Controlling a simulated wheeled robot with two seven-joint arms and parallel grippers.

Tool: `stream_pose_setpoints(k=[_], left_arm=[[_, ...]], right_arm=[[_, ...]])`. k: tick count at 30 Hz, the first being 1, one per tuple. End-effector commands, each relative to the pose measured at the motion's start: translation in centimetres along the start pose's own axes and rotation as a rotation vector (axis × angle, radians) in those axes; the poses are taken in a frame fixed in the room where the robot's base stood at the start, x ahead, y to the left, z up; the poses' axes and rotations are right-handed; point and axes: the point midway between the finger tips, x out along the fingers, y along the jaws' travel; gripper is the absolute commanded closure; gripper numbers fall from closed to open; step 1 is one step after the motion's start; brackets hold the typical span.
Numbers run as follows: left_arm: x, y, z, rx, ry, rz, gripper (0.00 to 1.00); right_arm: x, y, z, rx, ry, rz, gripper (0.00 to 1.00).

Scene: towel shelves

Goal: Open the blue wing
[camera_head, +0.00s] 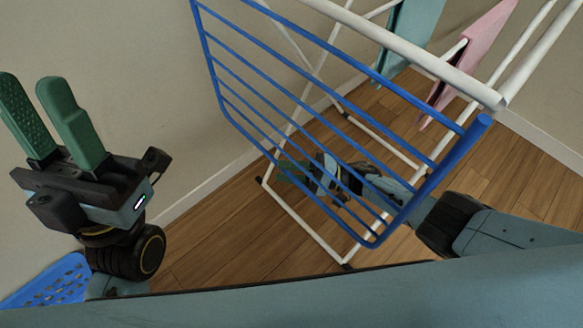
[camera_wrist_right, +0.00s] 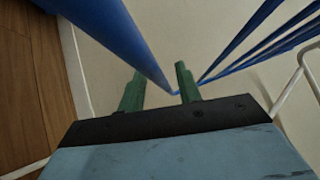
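The blue wing (camera_head: 436,178) is a frame with several thin bars on the white drying rack. It slants across the middle of the head view. My right gripper (camera_head: 292,172) shows through the bars, on the far side of the wing. In the right wrist view its green fingers (camera_wrist_right: 160,90) are apart with nothing gripped. A thick blue bar of the wing (camera_wrist_right: 125,40) runs past them, and a corner shows beyond the fingertips; I cannot tell whether they touch. My left gripper (camera_head: 42,108) is raised at the left, away from the wing, fingers apart and empty.
The white rack (camera_head: 410,52) has thick tubes at the upper right and thin legs on the wooden floor (camera_head: 215,240). A teal towel (camera_head: 408,35) and a pink towel (camera_head: 478,50) hang on it. A blue perforated basket (camera_head: 48,284) sits at lower left. Walls stand behind.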

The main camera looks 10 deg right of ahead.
Motion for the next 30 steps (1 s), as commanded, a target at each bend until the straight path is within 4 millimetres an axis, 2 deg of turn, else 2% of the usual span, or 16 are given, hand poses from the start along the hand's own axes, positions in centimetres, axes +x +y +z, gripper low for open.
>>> stream_pose_setpoints(k=[3,11,19,30], left_arm=[[-0.02,0.01,-0.02,0.0,0.001,0.0,0.64],[-0.02,0.01,-0.03,-0.001,0.002,0.0,0.64],[-0.03,0.01,-0.02,-0.001,0.001,0.0,0.64],[0.08,0.0,0.05,0.0,-0.003,0.0,0.64]], right_arm=[[0.66,0.0,0.06,0.0,-0.002,0.0,0.66],[0.74,0.01,0.07,0.0,-0.002,0.0,0.66],[0.7,0.02,0.07,0.0,-0.001,0.0,1.0],[0.73,0.03,0.21,0.0,0.0,0.001,1.0]])
